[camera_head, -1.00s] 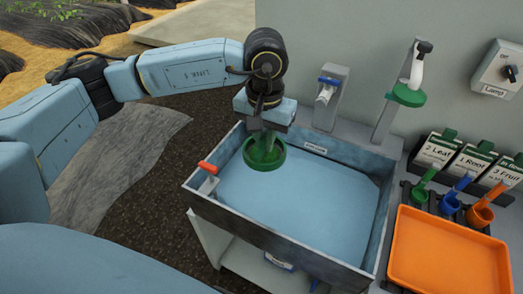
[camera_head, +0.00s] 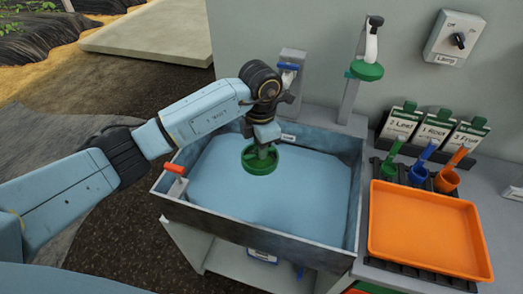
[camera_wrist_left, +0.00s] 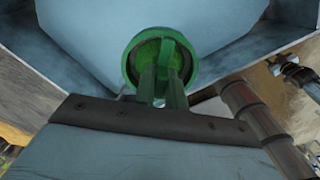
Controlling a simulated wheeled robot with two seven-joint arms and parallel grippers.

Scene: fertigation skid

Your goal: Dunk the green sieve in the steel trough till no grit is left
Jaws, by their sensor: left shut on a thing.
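The green sieve (camera_head: 261,160) is a round green cup held over the water of the steel trough (camera_head: 258,232). My left gripper (camera_head: 264,142) is shut on it from above. In the left wrist view the sieve (camera_wrist_left: 141,42) shows beyond my left gripper (camera_wrist_left: 163,88), its round rim facing the water. A dark patch shows inside it; I cannot tell whether this is grit or shadow. I cannot tell whether the sieve touches the water. My right gripper is out of view.
A red-orange handle (camera_head: 175,169) sits on the trough's left rim. A blue-handled tap (camera_head: 288,68) and a stand with a green part (camera_head: 366,70) rise behind. To the right are an orange tray (camera_head: 425,232), several colored scoops and label cards (camera_head: 436,130).

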